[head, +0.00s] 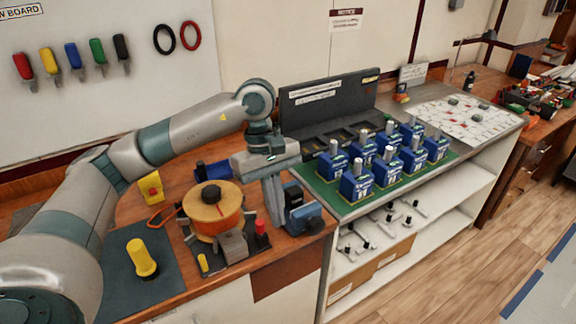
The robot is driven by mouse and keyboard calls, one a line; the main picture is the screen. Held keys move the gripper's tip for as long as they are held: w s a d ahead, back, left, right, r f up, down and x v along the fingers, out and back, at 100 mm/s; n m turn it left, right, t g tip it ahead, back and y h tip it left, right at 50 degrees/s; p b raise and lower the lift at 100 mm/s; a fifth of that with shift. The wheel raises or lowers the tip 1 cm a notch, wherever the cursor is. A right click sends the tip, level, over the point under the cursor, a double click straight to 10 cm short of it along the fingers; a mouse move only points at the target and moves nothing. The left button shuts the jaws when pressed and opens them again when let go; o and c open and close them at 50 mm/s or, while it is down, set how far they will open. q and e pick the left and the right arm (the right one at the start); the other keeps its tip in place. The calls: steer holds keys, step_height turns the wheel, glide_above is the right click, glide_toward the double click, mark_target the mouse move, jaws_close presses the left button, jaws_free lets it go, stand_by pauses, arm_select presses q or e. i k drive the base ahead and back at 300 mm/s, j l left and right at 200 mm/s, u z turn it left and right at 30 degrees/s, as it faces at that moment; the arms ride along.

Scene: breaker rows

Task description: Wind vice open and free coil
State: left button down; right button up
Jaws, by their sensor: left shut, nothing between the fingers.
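An orange and yellow coil (212,212) with a dark top piece sits on the wooden bench at the left. A blue and dark vice-like device (305,218) stands to its right, at the bench's front corner. My left gripper (274,222) points down between the coil and the blue device, its fingers shut and empty. It overlaps the left side of the blue device; I cannot tell whether it touches. A grey block (233,246) sits against the front of the coil. The jaws and any handle of the vice are not clear here. My right gripper is out of view.
A red-topped post (261,232) stands close to the gripper. A yellow-handled tool (141,258) stands on a dark mat. A yellow box (151,187) sits behind. Several blue breakers (357,181) stand on a green mat to the right.

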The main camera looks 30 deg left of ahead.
mark_target(293, 194)
steer(key=i+j, duration=0.7)
steer(key=i, duration=0.1)
